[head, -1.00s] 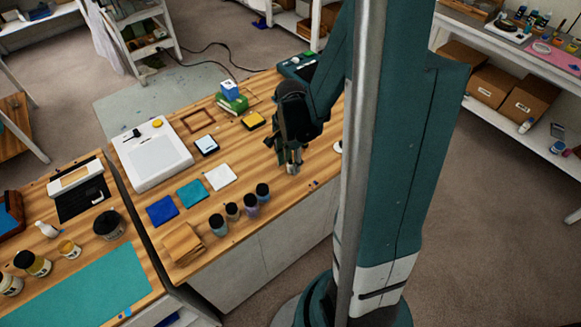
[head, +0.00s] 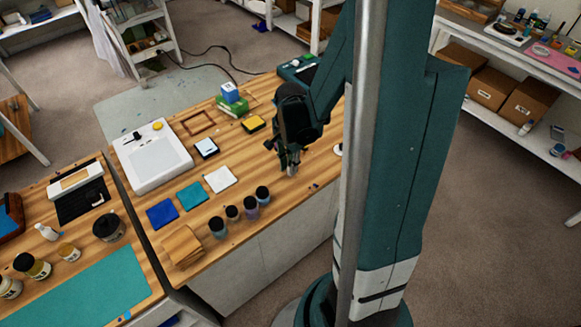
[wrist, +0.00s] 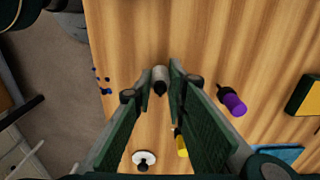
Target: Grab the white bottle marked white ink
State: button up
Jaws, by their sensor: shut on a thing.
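A small pale grey-white bottle with a black tip (wrist: 160,76) is between the fingertips of my gripper (wrist: 160,84) in the wrist view. The fingers are shut on it, one on each side. Its marking cannot be read from here. In the head view my gripper (head: 292,166) points down at the wooden table, to the right of the white coaster, and mostly hides the bottle. I cannot tell whether the bottle touches the table.
A purple bottle (wrist: 235,103) and a yellow one (wrist: 181,146) lie near the gripper in the wrist view, with a white round item (wrist: 144,157). Several dark-capped jars (head: 250,208) stand along the table's front edge. A white coaster (head: 220,179) lies left of the gripper.

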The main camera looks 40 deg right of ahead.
jog(key=shift+r+p, duration=0.75)
jog(key=shift+r, duration=4.25)
